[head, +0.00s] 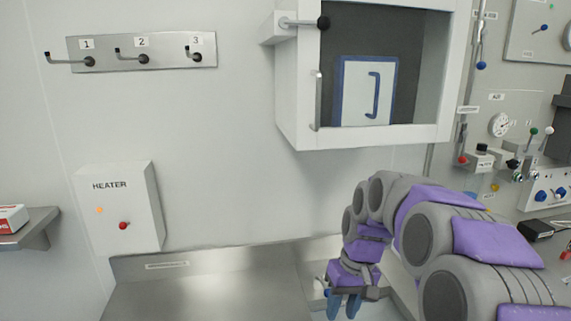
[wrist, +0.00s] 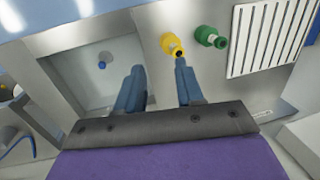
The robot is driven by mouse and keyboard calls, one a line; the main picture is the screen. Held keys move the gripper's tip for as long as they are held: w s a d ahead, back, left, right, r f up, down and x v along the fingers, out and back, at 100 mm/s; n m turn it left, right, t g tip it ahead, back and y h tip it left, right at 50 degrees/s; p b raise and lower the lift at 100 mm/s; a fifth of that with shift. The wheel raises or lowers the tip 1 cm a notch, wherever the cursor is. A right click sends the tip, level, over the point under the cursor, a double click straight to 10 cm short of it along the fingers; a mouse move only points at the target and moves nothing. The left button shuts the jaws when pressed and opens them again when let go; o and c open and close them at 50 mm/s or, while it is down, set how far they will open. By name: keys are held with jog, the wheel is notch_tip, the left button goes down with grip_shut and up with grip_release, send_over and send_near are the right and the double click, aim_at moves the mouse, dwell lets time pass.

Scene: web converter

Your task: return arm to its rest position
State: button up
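My arm, grey and purple, reaches in from the lower right of the head view and bends down at its end. My gripper (head: 343,308) points downward at the bottom edge of the head view, by the right end of the steel counter. In the wrist view its two blue fingers (wrist: 158,66) are apart with nothing held between them. A yellow fitting (wrist: 173,46) shows just beyond the right fingertip; I cannot tell whether they touch. A green fitting (wrist: 210,37) is to its right.
An open-fronted wall cabinet (head: 297,110) holds a blue-edged panel (head: 355,95) above my arm. A heater box (head: 120,208) and a numbered hook rail (head: 120,62) are on the left wall. The steel counter (head: 210,285) looks clear. Knobs and a gauge (head: 501,124) are at right.

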jog(key=s+d+f+m+h, duration=0.1)
jog(key=s+f, duration=0.1)
jog(key=s, duration=1.3)
jog(key=s+d+f+m+h, duration=0.1)
jog(key=s+f, duration=0.1)
jog(key=s, duration=1.3)
jog(key=shift+s+f+g, duration=0.3)
jog(key=shift+g, duration=0.1)
